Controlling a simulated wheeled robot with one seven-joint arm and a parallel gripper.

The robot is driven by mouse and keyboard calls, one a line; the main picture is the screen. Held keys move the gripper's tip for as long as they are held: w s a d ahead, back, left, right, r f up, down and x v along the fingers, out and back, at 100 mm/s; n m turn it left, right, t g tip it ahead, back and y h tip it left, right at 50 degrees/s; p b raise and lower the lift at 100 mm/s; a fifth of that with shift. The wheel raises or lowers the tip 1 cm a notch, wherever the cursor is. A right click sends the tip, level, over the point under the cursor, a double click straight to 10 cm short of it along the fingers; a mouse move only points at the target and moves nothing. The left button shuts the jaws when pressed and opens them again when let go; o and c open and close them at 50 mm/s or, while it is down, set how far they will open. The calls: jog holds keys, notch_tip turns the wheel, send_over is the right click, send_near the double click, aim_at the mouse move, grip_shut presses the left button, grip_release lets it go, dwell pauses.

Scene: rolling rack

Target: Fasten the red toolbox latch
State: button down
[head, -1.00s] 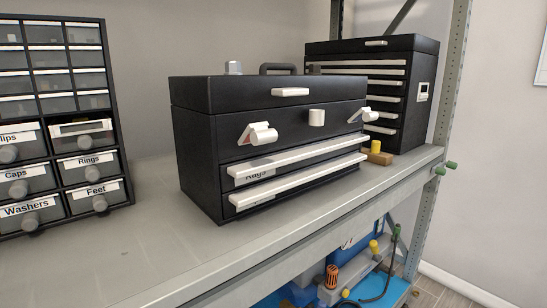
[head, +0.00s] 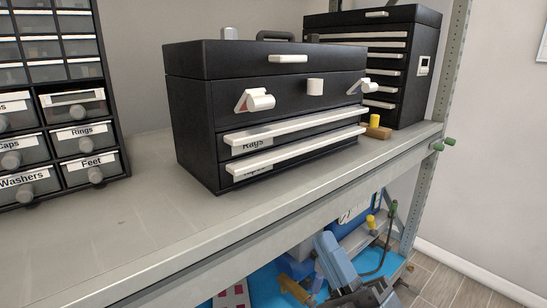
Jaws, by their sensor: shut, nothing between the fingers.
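The toolbox (head: 192,120) is black and stands on the grey shelf with its lid down. Its left latch (head: 260,101) is white with a small red patch beside it and sticks out from the front at a tilt. A second white latch (head: 367,84) sticks out near the right front corner. A white knob-like piece (head: 315,87) sits between them. Below are two drawers with white pulls, the upper labelled "Rays". My gripper's fingers do not show.
A small-drawer cabinet (head: 63,120) stands at left and a taller black drawer chest (head: 416,95) behind right. A yellow piece on a wooden block (head: 378,131) sits beside the toolbox. The shelf front (head: 150,225) is clear. An upright post (head: 446,90) stands at right.

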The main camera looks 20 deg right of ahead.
aim_at(267, 105)
jog(key=w+r+n+y, duration=0.4)
jog(key=w+r+n, duration=0.1)
jog(key=shift+d+n, duration=0.2)
jog(key=shift+n, duration=0.2)
jog(key=shift+w, duration=0.1)
jog(key=p+x, duration=0.3)
jog(key=x, duration=1)
jog(key=shift+r, duration=0.55)
jog(key=shift+r+p, duration=0.35)
jog(key=shift+r, duration=0.2)
jog(key=shift+w+a+r+p, duration=0.1)
jog(key=shift+w+r+p, duration=0.15)
jog(key=shift+r+p, duration=0.5)
jog(key=shift+w+a+r+p, duration=0.1)
jog(key=shift+w+r+p, duration=0.15)
jog(key=shift+r, duration=0.9)
jog(key=shift+w+a+r+p, duration=0.1)
jog(key=shift+w+r+p, duration=0.1)
jog(key=shift+r+p, duration=0.55)
jog(key=shift+r, duration=0.2)
